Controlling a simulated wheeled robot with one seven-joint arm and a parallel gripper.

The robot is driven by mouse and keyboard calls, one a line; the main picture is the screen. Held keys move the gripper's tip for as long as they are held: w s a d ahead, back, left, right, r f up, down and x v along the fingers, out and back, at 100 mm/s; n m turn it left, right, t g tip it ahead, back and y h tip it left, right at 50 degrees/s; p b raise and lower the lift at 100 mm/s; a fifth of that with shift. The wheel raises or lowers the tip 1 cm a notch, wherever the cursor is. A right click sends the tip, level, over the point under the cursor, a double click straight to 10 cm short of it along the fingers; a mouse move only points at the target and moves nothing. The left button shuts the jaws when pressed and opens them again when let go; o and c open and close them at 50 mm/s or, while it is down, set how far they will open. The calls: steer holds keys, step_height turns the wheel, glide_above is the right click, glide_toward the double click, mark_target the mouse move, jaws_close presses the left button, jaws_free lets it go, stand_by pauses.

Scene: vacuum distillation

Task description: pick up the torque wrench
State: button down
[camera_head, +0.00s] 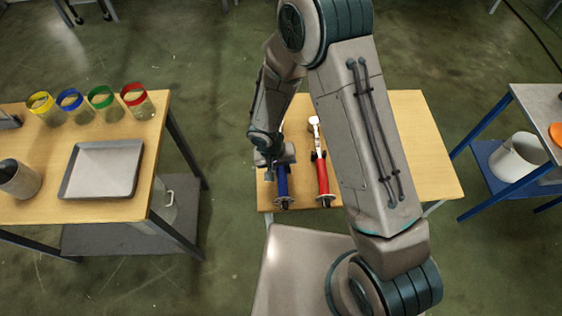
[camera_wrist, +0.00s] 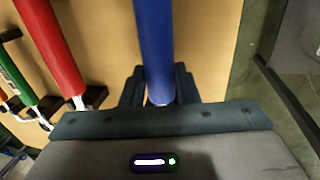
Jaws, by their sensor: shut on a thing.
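My gripper (camera_head: 273,163) is over the left part of the middle wooden table. It is shut on a blue-handled tool (camera_head: 282,186), one finger on each side of it in the wrist view (camera_wrist: 154,40). The gripper hides the tool's far end, so I cannot tell by its shape whether it is the torque wrench. A red-handled tool (camera_head: 322,175) with a silver head lies just to its right in the head view. In the wrist view the red handle (camera_wrist: 52,45) is apart from my gripper, at the left.
A green-handled tool (camera_wrist: 15,75) lies beyond the red one in the wrist view. The table's right part (camera_head: 430,165) looks clear. A left table holds a grey tray (camera_head: 102,168) and several colour-rimmed jars (camera_head: 103,105). A white bucket (camera_head: 517,157) sits at the right.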

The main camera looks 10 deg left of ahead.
steer(key=shift+r, duration=0.1)
steer(key=shift+r, duration=0.6)
step_height(320, 180, up, 3)
steer(key=shift+f+b, duration=0.1)
steer(key=shift+b, duration=0.45)
steer(key=s+d+r+b, duration=0.1)
steer(key=s+d+r, duration=0.2)
steer(key=d+r, duration=0.4)
steer(key=d, duration=0.4)
steer(key=shift+d, duration=0.15)
steer(key=c, duration=1.8)
jaws_free()
jaws_close()
